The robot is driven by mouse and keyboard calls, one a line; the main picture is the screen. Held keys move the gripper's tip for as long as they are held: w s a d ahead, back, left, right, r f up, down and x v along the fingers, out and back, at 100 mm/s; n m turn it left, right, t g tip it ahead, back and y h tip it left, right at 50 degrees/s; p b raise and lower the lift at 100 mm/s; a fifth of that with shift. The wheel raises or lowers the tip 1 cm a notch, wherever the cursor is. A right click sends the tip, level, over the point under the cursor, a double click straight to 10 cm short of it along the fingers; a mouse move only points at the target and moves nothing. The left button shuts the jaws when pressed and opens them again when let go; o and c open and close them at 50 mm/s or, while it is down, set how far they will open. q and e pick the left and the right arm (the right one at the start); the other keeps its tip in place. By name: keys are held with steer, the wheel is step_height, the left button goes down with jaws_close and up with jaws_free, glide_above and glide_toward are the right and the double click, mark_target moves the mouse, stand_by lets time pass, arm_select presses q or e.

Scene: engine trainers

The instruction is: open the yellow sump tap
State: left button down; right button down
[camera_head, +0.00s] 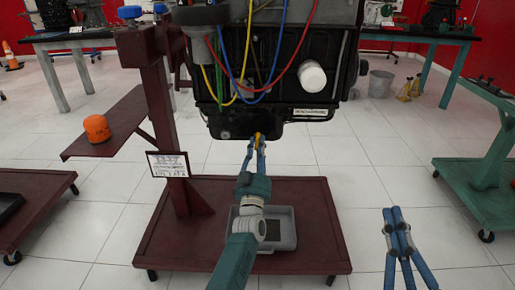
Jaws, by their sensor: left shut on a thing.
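The yellow sump tap (258,136) is at the bottom of the black engine's sump (225,125), near the picture's middle. Only a small part of it shows above and between the blue fingers. My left gripper (257,143) reaches up from below and is shut on the tap. Whether the tap's lever is turned is too small to tell. My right gripper (392,210) is at the lower right, over the floor and away from the engine. Its blue fingers look close together, but I cannot tell whether they are shut.
The engine hangs on a dark red stand (155,100) with a wheeled base (315,215). A grey drain tray (285,242) sits on the base below the sump, partly hidden by my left arm. An orange filter (97,128) stands on a side shelf (125,115).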

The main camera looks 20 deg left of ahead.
arm_select(q)
steer(key=shift+d+f+n, duration=0.15)
steer(key=shift+f+n, duration=0.1)
steer(key=shift+n, duration=0.15)
arm_select(e)
steer(key=shift+s+r, duration=0.15)
steer(key=shift+r, duration=0.3)
arm_select(q)
steer(key=c, duration=1.7)
jaws_free()
steer(key=shift+o, duration=0.2)
steer(key=shift+r, duration=0.2)
